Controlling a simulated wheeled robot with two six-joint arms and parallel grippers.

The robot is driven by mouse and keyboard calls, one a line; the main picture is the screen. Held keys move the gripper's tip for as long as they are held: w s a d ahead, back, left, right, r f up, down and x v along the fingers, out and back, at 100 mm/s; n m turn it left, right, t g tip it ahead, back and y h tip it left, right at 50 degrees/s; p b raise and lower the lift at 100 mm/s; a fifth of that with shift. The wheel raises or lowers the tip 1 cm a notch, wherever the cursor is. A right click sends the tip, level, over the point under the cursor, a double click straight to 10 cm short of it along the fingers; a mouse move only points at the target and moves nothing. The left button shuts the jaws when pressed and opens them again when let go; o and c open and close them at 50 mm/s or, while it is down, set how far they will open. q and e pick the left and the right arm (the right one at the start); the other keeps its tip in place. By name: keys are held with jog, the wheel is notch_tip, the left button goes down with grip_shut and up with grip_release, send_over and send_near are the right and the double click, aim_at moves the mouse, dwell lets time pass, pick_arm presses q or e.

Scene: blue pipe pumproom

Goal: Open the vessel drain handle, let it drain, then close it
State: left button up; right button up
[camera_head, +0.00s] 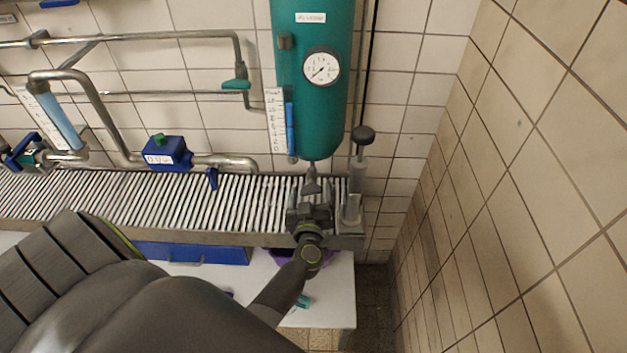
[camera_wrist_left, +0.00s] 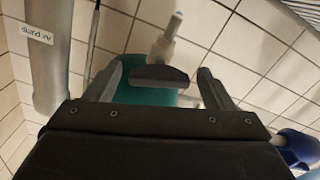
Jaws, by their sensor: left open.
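The teal vessel (camera_head: 312,110) hangs upright on the tiled wall, with a round gauge (camera_head: 322,66) on its front. Its tapered bottom ends in a grey drain outlet (camera_head: 311,171), just beyond my left gripper (camera_head: 309,192). The gripper hides most of the drain in the head view. In the left wrist view my left gripper (camera_wrist_left: 160,78) is open. A dark grey flat piece, apparently the drain handle (camera_wrist_left: 158,76), lies between its fingers, with gaps at both sides. A light grey spout (camera_wrist_left: 166,40) and the vessel's teal bottom (camera_wrist_left: 150,96) show there too. My right gripper is not in view.
A grey hand pump (camera_head: 357,170) with a black knob stands close to the right of my gripper. A slatted bench (camera_head: 150,205) runs below. A purple container (camera_head: 270,257) is partly hidden under my arm. Pipes and a blue valve box (camera_head: 167,154) are left.

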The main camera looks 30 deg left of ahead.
pick_arm(q)
jog(key=shift+w+a, duration=0.15)
jog(key=shift+w, duration=0.15)
jog(key=shift+w+a+r, duration=0.1)
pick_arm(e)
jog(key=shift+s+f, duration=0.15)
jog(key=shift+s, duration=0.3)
pick_arm(q)
jog(key=c, duration=1)
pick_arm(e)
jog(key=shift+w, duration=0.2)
